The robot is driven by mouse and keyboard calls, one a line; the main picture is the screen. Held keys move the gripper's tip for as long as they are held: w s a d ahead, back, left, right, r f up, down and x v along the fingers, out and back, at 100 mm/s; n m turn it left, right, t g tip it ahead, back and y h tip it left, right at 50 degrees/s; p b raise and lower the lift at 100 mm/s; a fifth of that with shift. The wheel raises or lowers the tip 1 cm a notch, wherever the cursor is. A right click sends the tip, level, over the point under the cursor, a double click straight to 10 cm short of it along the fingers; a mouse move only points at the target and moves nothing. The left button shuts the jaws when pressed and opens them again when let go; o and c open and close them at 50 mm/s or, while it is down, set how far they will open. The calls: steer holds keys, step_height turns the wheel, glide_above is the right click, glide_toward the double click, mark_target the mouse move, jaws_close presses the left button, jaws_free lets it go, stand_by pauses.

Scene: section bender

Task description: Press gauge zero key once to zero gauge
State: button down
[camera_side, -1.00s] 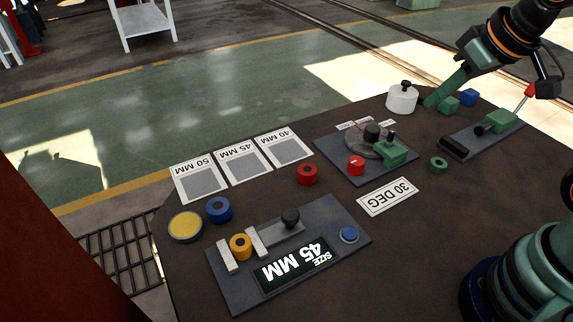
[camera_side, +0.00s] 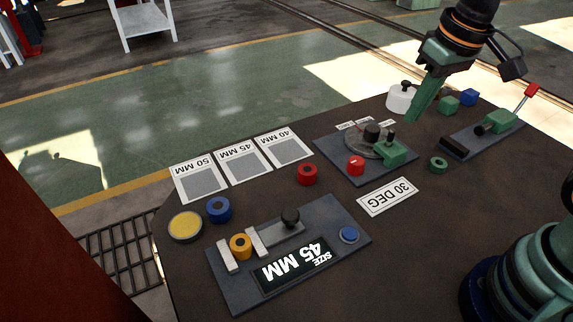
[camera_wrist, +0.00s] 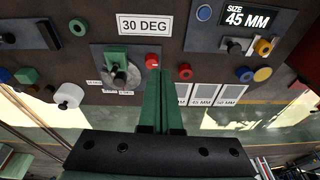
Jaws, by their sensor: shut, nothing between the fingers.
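The gauge (camera_side: 222,273) is a dark plate at the front of the bench. Its display (camera_side: 292,268) reads SIZE 45 MM. A yellow ring (camera_side: 240,246) sits between its two pale jaws. A round blue key (camera_side: 349,235) is on the plate's right end; it also shows at the top of the wrist view (camera_wrist: 204,12). My gripper (camera_side: 414,117) is shut and empty, above the back of the bench near the white pot, well apart from the key. In the wrist view its green fingers (camera_wrist: 160,72) point toward the dial plate's red knob.
The dial plate (camera_side: 338,160) has a red knob (camera_side: 356,165) and a green block. A red ring (camera_side: 307,174), blue ring (camera_side: 219,210) and green ring (camera_side: 438,165) lie around. A white pot (camera_side: 400,100) and a red-handled lever fixture (camera_side: 497,123) stand at back right.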

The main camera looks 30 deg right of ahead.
steer(key=a+f+g+h, duration=0.1)
steer(key=a+f+g, duration=0.4)
steer(key=a, duration=0.2)
steer(key=m+g+h, duration=0.2)
steer(key=g+h, duration=0.1)
steer(key=g, duration=0.1)
glide_above(347, 230)
step_height(347, 230, down, 6)
steer(key=shift+f, duration=0.1)
steer(key=shift+f, duration=4.3)
steer(key=shift+f, duration=0.1)
steer(key=shift+f, duration=0.35)
